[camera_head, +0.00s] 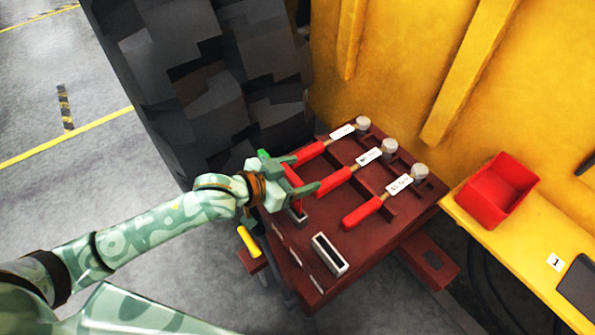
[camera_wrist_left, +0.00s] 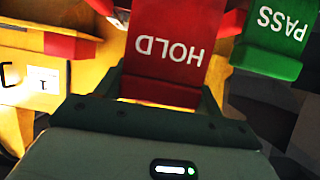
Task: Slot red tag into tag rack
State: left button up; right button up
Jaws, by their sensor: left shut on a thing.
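My left gripper (camera_head: 296,180) is shut on the red tag (camera_head: 292,174), above the near left part of a dark red bench. In the left wrist view the red tag (camera_wrist_left: 170,45) reads HOLD, upside down, and stands out between the jaws (camera_wrist_left: 160,97). A green tag (camera_wrist_left: 275,40) reading PASS is beside it at the right. Two narrow metal-rimmed slot holders, apparently the tag rack, are on the bench. The nearer holder (camera_head: 330,255) looks empty, and the other (camera_head: 298,215) is just below my gripper, partly hidden. My right gripper is out of view.
Three red-handled tools with white labels (camera_head: 369,156) and grey heads lie across the bench (camera_head: 300,268). A red bin (camera_head: 497,190) sits on a yellow ledge at the right. A dark blocky mass (camera_head: 195,75) stands behind my left arm. Open floor is at the left.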

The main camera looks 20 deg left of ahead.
pick_arm(q)
jog(key=shift+f+b, duration=0.3)
jog(key=shift+f, duration=0.5)
notch_tip(320, 180, down, 3)
jog(key=shift+r+b, duration=0.15)
jog(key=shift+b, duration=0.45)
jog(key=shift+f, duration=0.3)
dwell(0.5)
jog(key=o, duration=1)
jog(key=shift+o, duration=0.2)
